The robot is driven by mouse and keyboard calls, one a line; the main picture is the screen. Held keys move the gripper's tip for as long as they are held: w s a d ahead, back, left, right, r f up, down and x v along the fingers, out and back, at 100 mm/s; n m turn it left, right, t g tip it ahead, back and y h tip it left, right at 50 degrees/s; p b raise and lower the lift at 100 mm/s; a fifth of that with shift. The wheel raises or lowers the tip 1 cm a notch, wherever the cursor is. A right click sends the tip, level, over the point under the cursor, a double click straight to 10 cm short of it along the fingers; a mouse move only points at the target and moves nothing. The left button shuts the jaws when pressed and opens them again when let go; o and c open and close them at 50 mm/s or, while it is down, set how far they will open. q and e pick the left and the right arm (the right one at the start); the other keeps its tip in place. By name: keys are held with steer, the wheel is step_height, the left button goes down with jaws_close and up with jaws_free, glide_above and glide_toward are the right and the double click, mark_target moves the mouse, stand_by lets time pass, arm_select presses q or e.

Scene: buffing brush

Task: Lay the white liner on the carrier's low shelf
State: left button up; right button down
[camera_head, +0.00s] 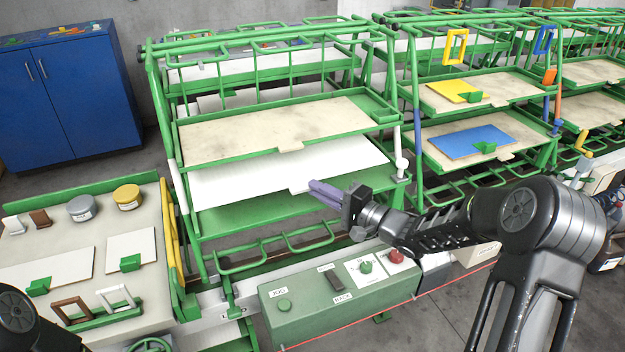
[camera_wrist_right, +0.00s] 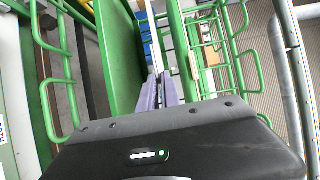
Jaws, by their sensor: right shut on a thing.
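The white liner (camera_head: 235,185) is a large thin sheet with a small front tab. It extends over the low shelf (camera_head: 265,215) of the nearest green carrier, under the beige-lined upper shelf. A strip of bare green shelf shows in front of it. I cannot tell whether the liner rests fully on the shelf. My right gripper (camera_head: 326,192) is at the shelf's front, its purple fingers shut on the liner's tab. The fingers also show in the right wrist view (camera_wrist_right: 163,92), where the grip itself is hard to make out. My left gripper is out of view.
The upper shelf (camera_head: 275,130) hangs close above the liner. Green side posts and a white-handled lever (camera_head: 401,163) flank the opening. A green control box (camera_head: 335,290) stands below in front. A side table (camera_head: 75,228) with small parts is at left; more carriers stand at right.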

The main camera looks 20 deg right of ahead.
step_height(320, 180, down, 7)
steer(key=b, duration=0.6)
steer(key=shift+s+r+b, duration=0.15)
steer(key=shift+r+b, duration=0.05)
steer(key=shift+b, duration=0.1)
steer(key=shift+f+b, duration=0.4)
steer(key=shift+f, duration=0.35)
stand_by(0.5)
steer(key=c, duration=1.5)
jaws_free()
steer(key=shift+b+v, duration=0.55)
steer(key=shift+v, duration=3.4)
